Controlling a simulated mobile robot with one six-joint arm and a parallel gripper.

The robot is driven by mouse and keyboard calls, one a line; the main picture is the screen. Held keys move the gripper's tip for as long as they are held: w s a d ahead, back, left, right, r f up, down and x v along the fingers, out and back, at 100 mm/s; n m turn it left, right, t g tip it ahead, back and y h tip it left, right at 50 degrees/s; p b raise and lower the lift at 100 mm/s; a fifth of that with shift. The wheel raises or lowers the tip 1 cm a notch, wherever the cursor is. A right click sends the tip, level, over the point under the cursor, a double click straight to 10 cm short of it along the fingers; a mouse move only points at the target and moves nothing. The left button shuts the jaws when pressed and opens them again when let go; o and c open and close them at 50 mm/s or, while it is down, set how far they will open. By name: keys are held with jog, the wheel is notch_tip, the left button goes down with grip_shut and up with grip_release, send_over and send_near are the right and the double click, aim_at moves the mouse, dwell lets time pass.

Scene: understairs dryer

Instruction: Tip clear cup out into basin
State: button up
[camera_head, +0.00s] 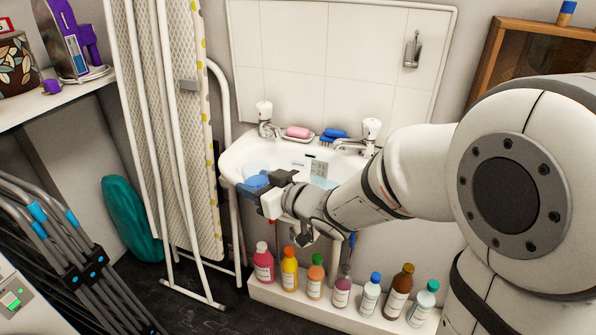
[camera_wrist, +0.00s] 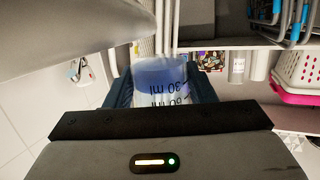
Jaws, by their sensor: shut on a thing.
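The clear cup (camera_wrist: 160,78) has dark volume marks and a blue tint inside, and it fills the space between my fingers in the wrist view. In the head view the cup (camera_head: 255,167) is a small, pale blue shape, partly hidden by my gripper. My gripper (camera_head: 257,183) has dark blue fingers and is shut on the cup. It holds the cup over the left part of the white basin (camera_head: 230,160). My forearm hides the basin's front and right parts. I cannot tell the cup's exact tilt.
Two taps (camera_head: 265,118) stand at the basin's back, with a pink soap (camera_head: 298,132) and a blue brush (camera_head: 334,133) between them. Several bottles (camera_head: 289,268) line a low ledge below. A folded ironing board (camera_head: 180,120) stands close on the left.

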aim_at(266, 168)
jog(key=shift+w+d+r+m+g+y+p, duration=0.25)
jog(key=shift+w+d+r+m+p, duration=0.35)
jog(key=shift+p, duration=0.8)
jog(key=shift+w+d+r+m+g+y+p, duration=0.25)
jog(key=shift+m+p, duration=0.65)
jog(key=shift+p, duration=0.5)
jog(key=shift+w+d+r+m+y+p, duration=0.2)
jog(key=shift+w+d+m+p, duration=0.35)
jog(key=shift+p, duration=0.4)
jog(key=shift+w+d+r+m+y+p, duration=0.1)
jog(key=shift+w+d+r+m+p, duration=0.15)
jog(key=shift+m+p, duration=0.6)
jog(key=shift+w+p, duration=0.2)
jog(key=shift+p, duration=0.1)
jog(key=shift+w+d+f+m+y, duration=0.15)
jog(key=shift+f+m+y, duration=0.2)
jog(key=shift+m, duration=0.35)
jog(key=shift+w+d+r+m+g+y+p, duration=0.15)
jog(key=shift+r+m+y+p, duration=0.25)
jog(key=shift+m+p, duration=0.7)
jog(key=shift+s+a+r+m+g+y+p, duration=0.15)
jog(key=shift+r+m+p, duration=0.45)
jog(key=shift+m+p, duration=0.5)
jog(key=shift+w+d+f+m+p, duration=0.35)
jog(key=shift+w+d+m+p, duration=0.15)
jog(key=shift+m, duration=0.2)
